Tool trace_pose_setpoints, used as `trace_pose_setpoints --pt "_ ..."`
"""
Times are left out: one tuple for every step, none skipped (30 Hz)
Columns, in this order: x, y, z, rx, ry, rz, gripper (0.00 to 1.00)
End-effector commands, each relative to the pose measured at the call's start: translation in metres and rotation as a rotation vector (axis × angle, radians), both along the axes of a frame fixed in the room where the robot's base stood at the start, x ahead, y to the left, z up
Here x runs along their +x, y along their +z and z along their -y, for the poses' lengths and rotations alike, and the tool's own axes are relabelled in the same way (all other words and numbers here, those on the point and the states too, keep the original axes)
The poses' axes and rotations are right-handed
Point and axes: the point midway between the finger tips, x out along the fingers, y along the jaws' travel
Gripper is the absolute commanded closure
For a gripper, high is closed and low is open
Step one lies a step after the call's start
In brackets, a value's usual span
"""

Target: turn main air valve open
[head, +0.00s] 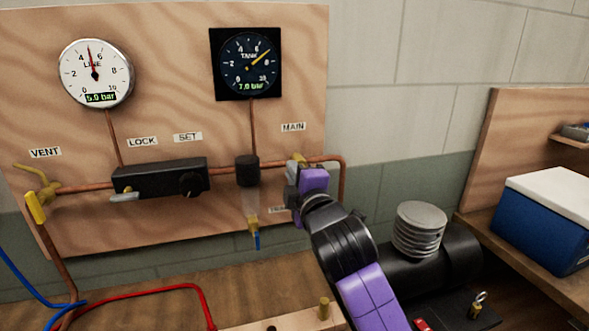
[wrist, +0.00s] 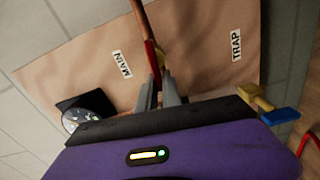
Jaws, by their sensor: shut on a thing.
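The main air valve sits on the copper pipe below the MAIN label (head: 293,127); in the head view its brass part (head: 299,158) shows above my gripper (head: 296,180), which hides most of it. In the wrist view, my gripper (wrist: 160,92) is shut on the main valve's red handle (wrist: 150,55), between the two grey fingertips. The handle lies roughly in line with the copper pipe (wrist: 140,18) there. The brass valve body (wrist: 165,62) is beside it, partly hidden by the fingers.
The trap's blue-handled drain (head: 256,240) hangs left of my gripper. The regulator (head: 160,178), yellow vent handle (head: 36,207), line gauge (head: 95,73) at 5.0 bar and tank gauge (head: 248,64) at 7.0 bar are on the board. A blue cooler (head: 545,228) stands right.

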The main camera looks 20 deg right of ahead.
Motion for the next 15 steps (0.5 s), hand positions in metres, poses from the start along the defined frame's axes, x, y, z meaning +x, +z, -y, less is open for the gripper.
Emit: trace_pose_setpoints --pt "0.0 -0.0013 -0.0001 -0.023 0.0 -0.002 1.0" --pt "0.0 -0.0018 -0.0001 -0.038 0.0 -0.002 1.0" --pt "0.0001 -0.0024 -0.0002 -0.055 0.0 -0.002 1.0" --pt "0.0 -0.0028 -0.0002 -0.067 0.0 -0.002 1.0" --pt "0.0 -0.0032 -0.0003 -0.078 0.0 -0.002 1.0" --pt "0.0001 -0.0036 -0.0003 -0.09 0.0 -0.003 1.0" --pt "0.0001 -0.0039 -0.0004 -0.098 0.0 -0.003 1.0" --pt "0.0001 -0.0041 -0.0004 -0.106 0.0 -0.003 1.0" --pt "0.0001 -0.0044 -0.0004 -0.114 0.0 -0.003 1.0" --pt "0.0001 -0.0046 -0.0004 -0.118 0.0 -0.003 1.0" --pt "0.0001 -0.0047 -0.0005 -0.122 0.0 -0.003 1.0" --pt "0.0001 -0.0049 -0.0006 -0.127 0.0 -0.003 1.0" --pt "0.0001 -0.005 -0.0006 -0.129 0.0 -0.003 1.0" --pt "0.0001 -0.0051 -0.0006 -0.131 0.0 -0.003 1.0" --pt "0.0001 -0.0052 -0.0006 -0.133 0.0 -0.003 1.0"
